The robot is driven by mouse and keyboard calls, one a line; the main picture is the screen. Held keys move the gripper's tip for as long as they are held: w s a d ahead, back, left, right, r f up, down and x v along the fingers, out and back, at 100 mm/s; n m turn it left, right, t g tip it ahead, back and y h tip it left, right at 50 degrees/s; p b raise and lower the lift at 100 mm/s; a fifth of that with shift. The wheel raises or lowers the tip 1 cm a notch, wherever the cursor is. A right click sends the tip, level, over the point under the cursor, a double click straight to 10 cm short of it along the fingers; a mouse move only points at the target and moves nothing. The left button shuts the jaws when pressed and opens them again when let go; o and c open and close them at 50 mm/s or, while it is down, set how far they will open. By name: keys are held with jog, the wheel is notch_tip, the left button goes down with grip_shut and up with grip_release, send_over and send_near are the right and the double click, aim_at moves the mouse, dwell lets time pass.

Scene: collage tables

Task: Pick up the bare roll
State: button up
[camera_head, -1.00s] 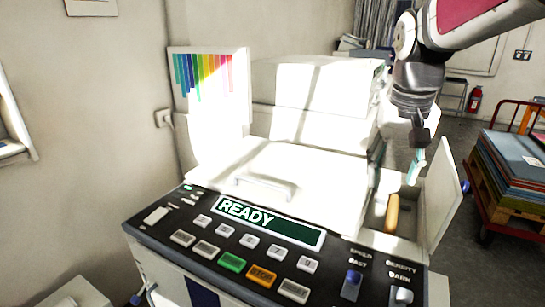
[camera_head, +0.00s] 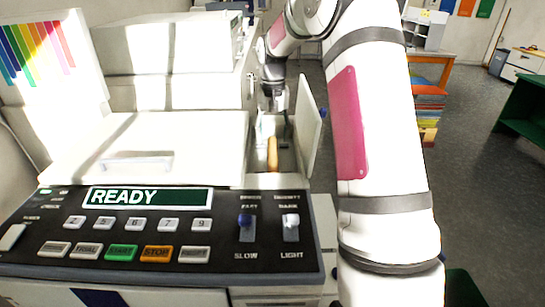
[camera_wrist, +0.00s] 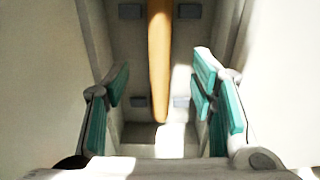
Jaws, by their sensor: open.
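The bare roll (camera_head: 272,154) is a tan-brown cylinder lying lengthwise in an open side compartment (camera_head: 287,165) at the right of the copier-like machine. In the wrist view the roll (camera_wrist: 159,60) runs down the upper middle, its near end visible and its far end cut off by the frame. My gripper (camera_wrist: 160,112) is open, its teal-padded fingers standing apart to the left and right of the roll's line, not touching it. In the head view my gripper (camera_head: 274,103) hangs over the far part of the compartment, its fingertips hard to make out.
The machine's control panel (camera_head: 150,235) with a READY display fills the lower left. A white door (camera_head: 309,125) stands open along the compartment's right side. Pale walls close in on both sides in the wrist view. Stacked coloured sheets (camera_head: 430,110) lie beyond my arm.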

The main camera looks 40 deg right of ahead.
aim_at(273, 158)
notch_tip(273, 158, down, 9)
jog(key=shift+w+d+f, duration=0.1)
jog(key=shift+f, duration=0.1)
grip_shut()
dwell(0.5)
